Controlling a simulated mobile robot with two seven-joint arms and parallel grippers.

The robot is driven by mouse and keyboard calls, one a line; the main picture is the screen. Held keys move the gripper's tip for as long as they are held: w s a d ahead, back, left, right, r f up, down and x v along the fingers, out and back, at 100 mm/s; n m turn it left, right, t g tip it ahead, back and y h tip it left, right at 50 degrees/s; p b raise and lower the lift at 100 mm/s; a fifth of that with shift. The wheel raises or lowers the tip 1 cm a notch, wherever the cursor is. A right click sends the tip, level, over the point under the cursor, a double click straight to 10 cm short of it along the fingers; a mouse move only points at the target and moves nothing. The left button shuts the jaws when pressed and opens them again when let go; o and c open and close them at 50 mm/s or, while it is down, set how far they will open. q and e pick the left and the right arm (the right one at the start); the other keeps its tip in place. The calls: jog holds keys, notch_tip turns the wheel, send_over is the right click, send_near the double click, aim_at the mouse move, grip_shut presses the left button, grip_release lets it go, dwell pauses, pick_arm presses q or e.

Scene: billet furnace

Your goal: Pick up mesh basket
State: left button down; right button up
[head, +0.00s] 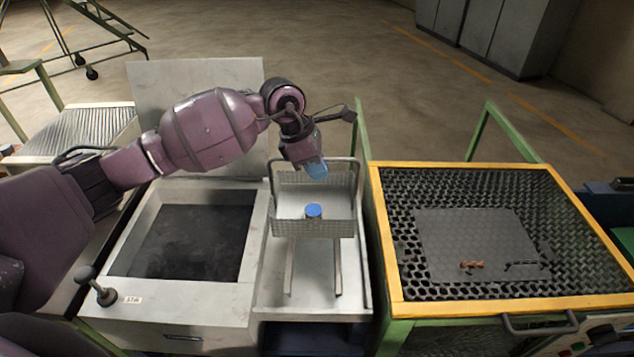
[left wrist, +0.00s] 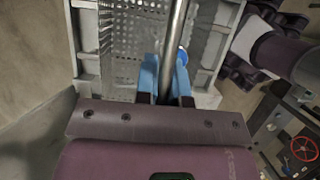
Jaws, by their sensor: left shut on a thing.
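The mesh basket (head: 290,229) is a grey perforated metal box with a tall bar handle, seen at the middle of the head view. A blue-topped object (head: 314,210) stands inside it. My left gripper (head: 316,171) reaches down from above at the basket's handle. In the left wrist view its blue fingers (left wrist: 166,80) are closed on either side of the round metal handle bar (left wrist: 174,45). The perforated basket wall (left wrist: 130,45) shows beyond them. Whether the basket touches the surface below is hard to tell. My right gripper is not in view.
Left of the basket is a light grey unit with a dark recessed opening (head: 195,243), a raised lid (head: 150,85) and a knobbed lever (head: 97,287). Right is a yellow-framed mesh table (head: 400,270) with a grey plate (head: 480,235) and small items. Two metal bars (head: 338,265) show below the basket.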

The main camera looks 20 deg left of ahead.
pick_arm(q)
notch_tip(320, 180, up, 16)
jog(key=b, duration=0.1)
jog(key=shift+f, duration=0.2)
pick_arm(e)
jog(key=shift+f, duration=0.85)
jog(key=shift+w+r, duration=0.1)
